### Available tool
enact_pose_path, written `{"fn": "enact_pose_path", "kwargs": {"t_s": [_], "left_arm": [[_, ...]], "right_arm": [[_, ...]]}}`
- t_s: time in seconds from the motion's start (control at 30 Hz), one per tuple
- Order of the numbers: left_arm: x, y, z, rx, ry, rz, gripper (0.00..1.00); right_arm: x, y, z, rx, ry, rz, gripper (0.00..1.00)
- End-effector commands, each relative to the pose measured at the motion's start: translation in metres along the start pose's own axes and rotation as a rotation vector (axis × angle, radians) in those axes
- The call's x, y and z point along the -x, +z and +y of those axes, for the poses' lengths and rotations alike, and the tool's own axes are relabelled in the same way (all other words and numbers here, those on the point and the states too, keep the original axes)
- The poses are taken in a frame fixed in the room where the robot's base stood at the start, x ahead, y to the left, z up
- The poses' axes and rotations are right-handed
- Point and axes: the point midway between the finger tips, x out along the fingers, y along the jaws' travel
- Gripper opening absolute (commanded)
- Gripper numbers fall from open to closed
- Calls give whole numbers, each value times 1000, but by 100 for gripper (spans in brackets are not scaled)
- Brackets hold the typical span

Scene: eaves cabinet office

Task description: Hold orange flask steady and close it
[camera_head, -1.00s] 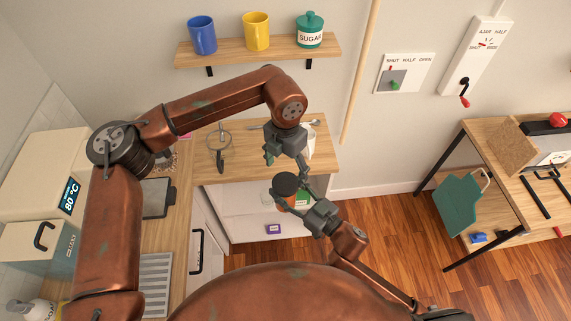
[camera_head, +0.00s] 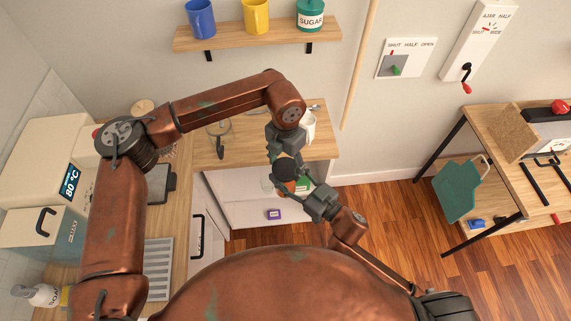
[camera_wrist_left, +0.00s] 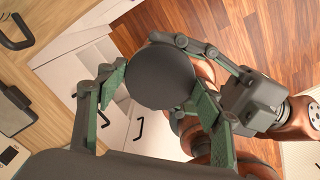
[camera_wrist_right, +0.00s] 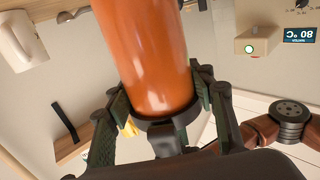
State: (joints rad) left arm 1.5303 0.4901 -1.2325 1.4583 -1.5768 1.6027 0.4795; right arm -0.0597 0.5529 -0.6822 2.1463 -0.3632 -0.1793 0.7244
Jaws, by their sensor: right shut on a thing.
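The orange flask (camera_wrist_right: 150,55) stands out between the fingers of my right gripper (camera_wrist_right: 160,95), which is shut on its body. In the head view the flask (camera_head: 290,187) is mostly hidden behind the grippers. Its round dark lid (camera_wrist_left: 161,77) sits on the end facing my left gripper. My left gripper (camera_wrist_left: 158,88) is open, with one green-padded finger on each side of the lid. Gaps show beside the lid, and I cannot tell whether either finger touches it. How tightly the lid is seated cannot be seen.
A wooden counter (camera_head: 235,150) with a white mug (camera_head: 308,126) and glassware lies behind the grippers. A shelf (camera_head: 255,36) with mugs and a sugar jar hangs above. A purple box (camera_head: 274,214) is on the white surface below.

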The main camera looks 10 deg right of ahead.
Motion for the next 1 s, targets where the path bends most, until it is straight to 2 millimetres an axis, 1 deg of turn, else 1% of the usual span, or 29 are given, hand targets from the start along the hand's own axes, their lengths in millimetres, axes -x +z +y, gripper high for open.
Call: {"fn": "enact_pose_path", "kwargs": {"t_s": [0.03,0.07,0.4,0.57,0.6,0.87,1.0], "left_arm": [[0,0,0,0,0,0,56],[0,0,0,0,0,0,54],[0,0,0,1,1,0,30],[0,0,1,1,1,0,30],[0,0,1,1,1,0,61],[0,0,0,1,1,0,79],[0,0,0,0,0,0,79]], "right_arm": [[0,-2,0,1,-1,4,0],[0,-2,0,1,-1,4,0],[0,-2,0,1,-1,4,0],[0,-2,0,1,-1,4,0],[0,-2,0,1,-1,4,0],[0,-2,0,1,-1,4,0],[0,-2,0,1,-1,4,0]]}}
